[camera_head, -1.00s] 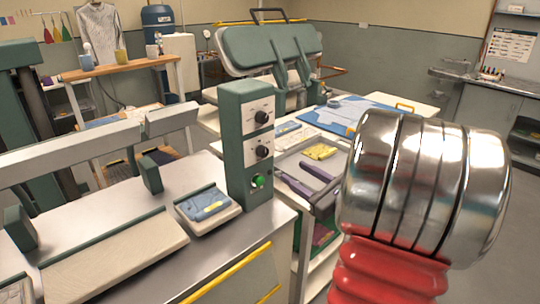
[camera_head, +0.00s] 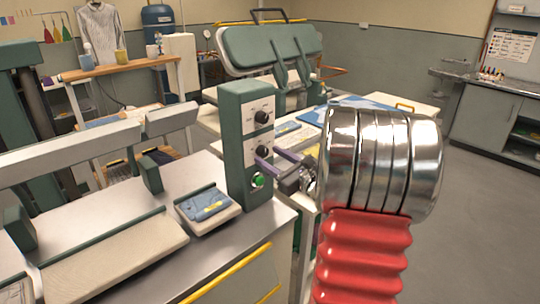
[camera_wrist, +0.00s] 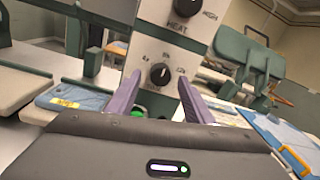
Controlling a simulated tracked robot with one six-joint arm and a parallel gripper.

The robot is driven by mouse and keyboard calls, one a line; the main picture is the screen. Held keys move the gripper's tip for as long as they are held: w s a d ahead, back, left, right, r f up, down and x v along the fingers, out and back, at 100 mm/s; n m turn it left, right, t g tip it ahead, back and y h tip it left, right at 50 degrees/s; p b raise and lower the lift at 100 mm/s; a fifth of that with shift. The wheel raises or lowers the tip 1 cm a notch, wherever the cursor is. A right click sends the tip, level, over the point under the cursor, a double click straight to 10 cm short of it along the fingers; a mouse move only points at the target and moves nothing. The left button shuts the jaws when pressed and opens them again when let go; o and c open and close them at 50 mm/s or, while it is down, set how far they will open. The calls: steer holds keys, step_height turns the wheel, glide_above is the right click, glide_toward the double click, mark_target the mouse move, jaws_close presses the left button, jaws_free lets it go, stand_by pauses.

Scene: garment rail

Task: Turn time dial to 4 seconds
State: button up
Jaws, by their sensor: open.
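The time dial (camera_wrist: 160,74) is the lower black knob on the white front of a green control box (camera_head: 234,150). In the wrist view its white mark leans up and to the right; the small scale labels around it are hard to read. In the head view the dial (camera_head: 262,151) is partly hidden. My gripper (camera_wrist: 160,79) is open, its purple fingers on the left and right of the dial. I cannot tell whether they touch it. The gripper (camera_head: 266,156) is also at the box front in the head view.
A HEAT knob (camera_wrist: 186,7) sits above the dial and a green button (camera_head: 258,180) below it. A cart with a blue board (camera_head: 355,108) stands behind my arm.

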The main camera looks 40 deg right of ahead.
steer(key=shift+w, duration=1)
steer(key=shift+c, duration=0.6)
steer(key=c, duration=0.9)
steer(key=shift+d, duration=0.35)
steer(key=shift+a, duration=0.2)
